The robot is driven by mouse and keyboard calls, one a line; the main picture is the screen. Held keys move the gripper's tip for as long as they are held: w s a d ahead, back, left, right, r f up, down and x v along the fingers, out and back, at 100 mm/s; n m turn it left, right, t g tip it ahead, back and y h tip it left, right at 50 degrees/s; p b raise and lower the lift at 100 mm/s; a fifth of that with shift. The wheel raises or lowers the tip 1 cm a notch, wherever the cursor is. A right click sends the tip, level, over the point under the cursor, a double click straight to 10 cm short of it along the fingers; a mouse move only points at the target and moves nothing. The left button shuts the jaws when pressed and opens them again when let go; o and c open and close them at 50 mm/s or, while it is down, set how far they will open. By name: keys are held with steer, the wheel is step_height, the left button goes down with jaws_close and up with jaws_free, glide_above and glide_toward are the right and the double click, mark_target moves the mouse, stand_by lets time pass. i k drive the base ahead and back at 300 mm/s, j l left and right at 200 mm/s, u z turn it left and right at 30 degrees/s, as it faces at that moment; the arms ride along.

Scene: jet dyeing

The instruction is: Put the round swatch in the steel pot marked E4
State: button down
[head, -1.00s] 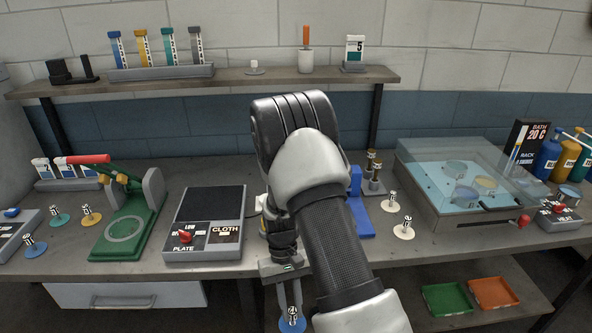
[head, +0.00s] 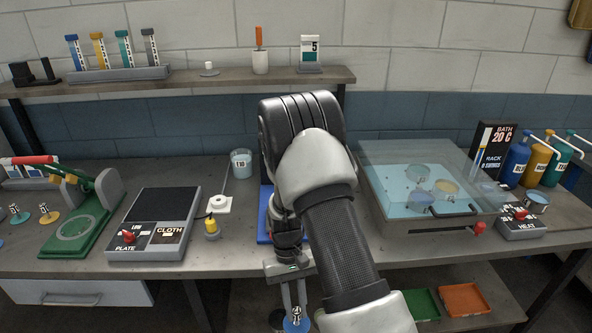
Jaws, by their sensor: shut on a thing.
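My gripper (head: 293,305) is low in the middle of the head view, in front of the bench edge. It is shut on the stem of a round blue swatch (head: 298,325), which hangs below the fingers with a patterned tag above it. The swatch is partly cut by the picture's bottom edge. My arm hides part of the bench.
A small yellow-bodied item (head: 211,228) and a white square piece (head: 219,204) are nearby. A heater box (head: 520,222) with a small pot sits right of the bath. Green (head: 422,304) and orange (head: 465,300) trays lie below.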

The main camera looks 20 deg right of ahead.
mark_target(534, 206)
steer(key=k+l, duration=0.1)
steer(key=l, duration=0.65)
steer(key=k+l, duration=0.1)
steer(key=l, duration=0.6)
steer(key=k+l, duration=0.1)
steer(key=l, duration=0.65)
steer(key=k+l, duration=0.1)
steer(key=l, duration=2.55)
steer(key=k+z, duration=0.05)
steer(key=k, duration=0.05)
